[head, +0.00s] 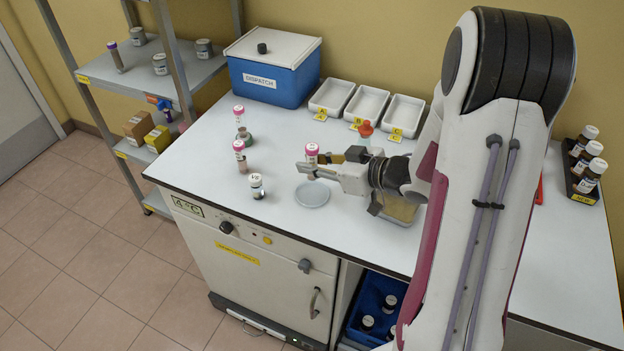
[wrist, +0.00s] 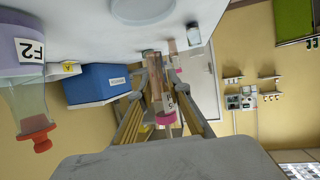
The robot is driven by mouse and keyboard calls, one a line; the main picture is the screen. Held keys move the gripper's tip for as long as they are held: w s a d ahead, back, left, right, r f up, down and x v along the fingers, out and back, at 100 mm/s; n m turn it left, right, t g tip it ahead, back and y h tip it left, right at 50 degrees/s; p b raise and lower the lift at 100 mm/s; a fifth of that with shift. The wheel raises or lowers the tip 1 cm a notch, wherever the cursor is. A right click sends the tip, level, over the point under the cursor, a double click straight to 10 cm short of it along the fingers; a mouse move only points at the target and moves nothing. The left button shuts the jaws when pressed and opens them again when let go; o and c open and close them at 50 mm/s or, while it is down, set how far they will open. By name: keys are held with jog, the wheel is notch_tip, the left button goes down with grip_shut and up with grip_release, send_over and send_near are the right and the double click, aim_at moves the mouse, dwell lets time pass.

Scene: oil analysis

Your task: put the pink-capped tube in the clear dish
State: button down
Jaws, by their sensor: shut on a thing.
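My gripper (head: 326,167) is shut on a pink-capped tube (head: 311,153) with a white label. It holds the tube roughly upright, above and slightly behind the clear dish (head: 313,194), which lies flat and looks empty on the bench. In the wrist view the tube (wrist: 158,85) sits between both fingers (wrist: 162,92), its pink cap toward the camera, and the dish (wrist: 142,8) shows at the top edge. The tube's lower end is partly hidden by a finger in the head view. Two other pink-capped tubes (head: 239,113) (head: 240,150) stand at the left.
A white-capped jar (head: 257,186) stands left of the dish. White trays (head: 331,97) and a blue dispatch box (head: 272,80) line the back. The bench's front left is clear.

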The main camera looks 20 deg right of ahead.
aim_at(312, 180)
jog(key=shift+f, duration=0.65)
jog(key=shift+f, duration=0.1)
jog(key=shift+f, duration=1.95)
jog(key=shift+f, duration=0.1)
jog(key=c, duration=1.9)
grip_release()
jog(key=shift+v, duration=0.95)
jog(key=v, duration=1)
